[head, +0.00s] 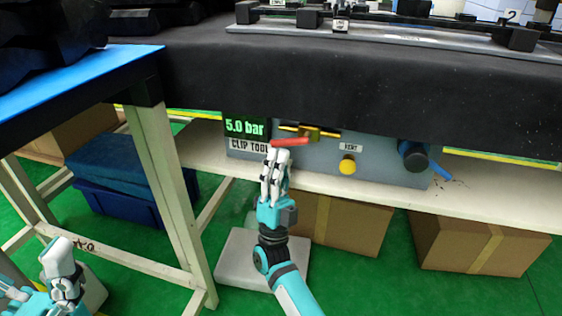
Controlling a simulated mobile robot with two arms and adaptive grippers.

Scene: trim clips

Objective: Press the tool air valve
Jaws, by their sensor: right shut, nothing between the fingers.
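The tool air valve (313,132) is a brass fitting on the grey panel, with a red lever (289,142) that points left and lies close to level. My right gripper (281,155) is shut and empty. Its fingertips are just under the left part of the red lever; I cannot tell whether they touch it. My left gripper (60,258) is at the lower left, well away from the panel, and its finger opening is not clear.
The grey panel (378,165) has a green display (246,127) reading 5.0 bar, a yellow button (347,166) and a black round fitting (412,155) with a blue hose. The dark-covered table (230,75) overhangs it. A blue-topped table (80,80) stands left; cardboard boxes (342,225) sit below.

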